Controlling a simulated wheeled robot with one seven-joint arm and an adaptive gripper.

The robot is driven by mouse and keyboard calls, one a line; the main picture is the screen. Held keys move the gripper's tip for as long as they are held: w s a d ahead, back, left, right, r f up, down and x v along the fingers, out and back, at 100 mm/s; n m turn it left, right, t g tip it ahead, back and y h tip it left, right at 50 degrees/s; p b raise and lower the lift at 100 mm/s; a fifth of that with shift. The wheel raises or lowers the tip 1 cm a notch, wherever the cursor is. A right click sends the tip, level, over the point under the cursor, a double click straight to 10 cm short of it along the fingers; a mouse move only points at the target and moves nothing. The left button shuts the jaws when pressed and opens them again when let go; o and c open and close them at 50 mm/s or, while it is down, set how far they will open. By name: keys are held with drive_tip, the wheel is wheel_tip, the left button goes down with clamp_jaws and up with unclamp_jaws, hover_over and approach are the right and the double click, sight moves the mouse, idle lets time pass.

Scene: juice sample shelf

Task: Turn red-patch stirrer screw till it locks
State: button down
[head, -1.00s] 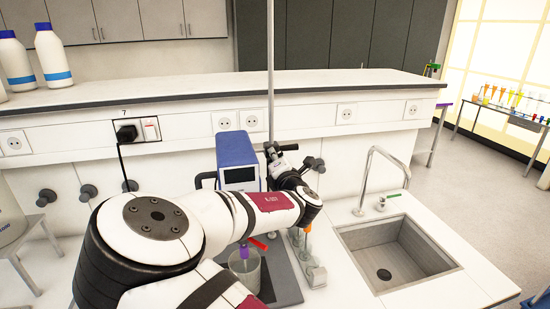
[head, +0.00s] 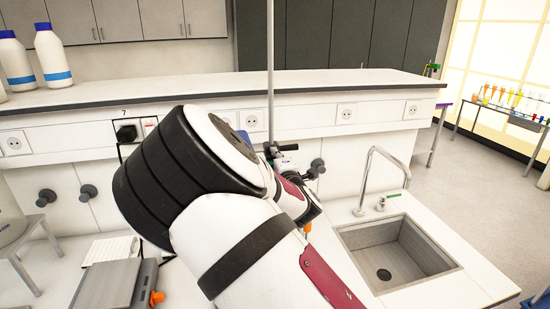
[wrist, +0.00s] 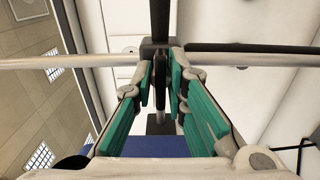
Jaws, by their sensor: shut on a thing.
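In the wrist view my gripper (wrist: 161,65) has its two teal-padded fingers closed around a narrow dark piece (wrist: 161,80) at the stand clamp, which appears to be the screw. The blue stirrer housing (wrist: 150,147) lies below, partly behind the fingers. I cannot make out a red patch on the screw, nor whether it is locked. In the head view my arm covers most of the stirrer and hides the gripper tips. The dark clamp (head: 284,148) shows beside the upright stand rod (head: 270,70).
A sink (head: 395,255) with a curved tap (head: 375,165) lies to the right. A grey device (head: 108,285) with an orange knob and a paper pad (head: 110,250) lie at lower left. White bottles (head: 48,55) stand on the back shelf (head: 180,92).

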drive_tip(key=shift+f, duration=0.1)
drive_tip(key=c, duration=1.6)
unclamp_jaws()
drive_tip(key=v, duration=1.2)
